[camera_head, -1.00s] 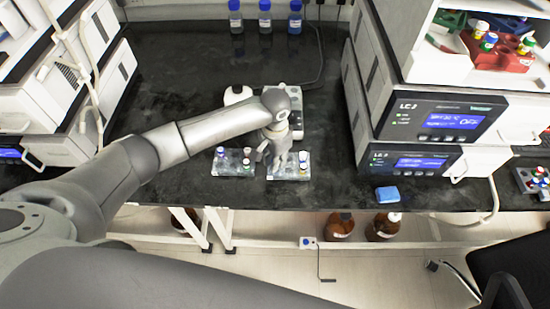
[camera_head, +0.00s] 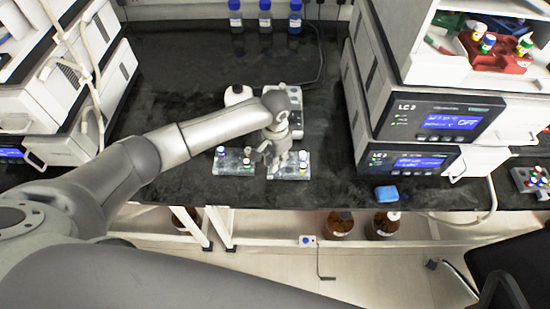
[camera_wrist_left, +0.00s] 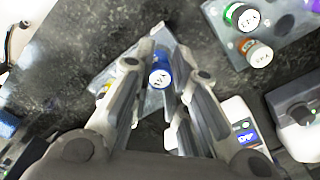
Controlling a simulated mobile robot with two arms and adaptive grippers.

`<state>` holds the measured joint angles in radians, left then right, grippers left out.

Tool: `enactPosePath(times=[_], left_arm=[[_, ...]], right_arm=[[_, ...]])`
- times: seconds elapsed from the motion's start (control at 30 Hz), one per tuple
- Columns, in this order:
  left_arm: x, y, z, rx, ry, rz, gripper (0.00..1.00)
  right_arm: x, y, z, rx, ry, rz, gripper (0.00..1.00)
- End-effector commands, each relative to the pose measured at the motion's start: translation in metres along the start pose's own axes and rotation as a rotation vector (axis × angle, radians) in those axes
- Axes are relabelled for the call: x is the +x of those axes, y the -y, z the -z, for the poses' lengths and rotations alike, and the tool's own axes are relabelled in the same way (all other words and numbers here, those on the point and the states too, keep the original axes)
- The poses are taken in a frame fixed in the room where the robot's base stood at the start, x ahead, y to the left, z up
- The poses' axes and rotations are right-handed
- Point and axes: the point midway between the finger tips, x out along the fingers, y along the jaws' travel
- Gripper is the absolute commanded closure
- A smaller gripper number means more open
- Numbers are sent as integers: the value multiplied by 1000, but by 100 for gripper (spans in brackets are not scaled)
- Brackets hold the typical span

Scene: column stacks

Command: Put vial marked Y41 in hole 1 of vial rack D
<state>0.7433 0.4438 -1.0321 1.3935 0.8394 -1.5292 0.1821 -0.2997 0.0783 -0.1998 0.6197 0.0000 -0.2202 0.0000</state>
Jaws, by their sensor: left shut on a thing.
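My left gripper (camera_head: 269,160) is low over the bench between two small clear racks. In the left wrist view its fingers (camera_wrist_left: 163,58) are shut on a blue-capped vial (camera_wrist_left: 159,78); the cap's label is too blurred to read. One rack (camera_head: 290,172) lies at the right, partly behind the gripper, with a white-and-yellow vial (camera_head: 303,158) at its right end. The other rack (camera_head: 231,167) stands left, holding a blue-capped vial (camera_head: 220,151) and a green-capped one (camera_head: 247,163). Rack letters and hole numbers are not legible. My right gripper is not in view.
A white device (camera_head: 292,97) stands behind the gripper, with a round white object (camera_head: 238,95) beside it. Stacked LC instruments (camera_head: 437,120) are at right. A blue block (camera_head: 386,194) lies near the bench's front edge. The bench behind the device is mostly clear.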

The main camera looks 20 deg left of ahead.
Motion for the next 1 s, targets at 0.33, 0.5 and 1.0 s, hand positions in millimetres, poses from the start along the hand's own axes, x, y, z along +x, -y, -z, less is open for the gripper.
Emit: enactPosePath(times=[0.33,0.5,1.0], left_arm=[[2,0,0,0,0,0,97],[6,0,0,0,0,0,97],[8,0,0,0,0,0,97]], right_arm=[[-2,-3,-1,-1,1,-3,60],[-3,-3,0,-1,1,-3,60],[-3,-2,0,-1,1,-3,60]])
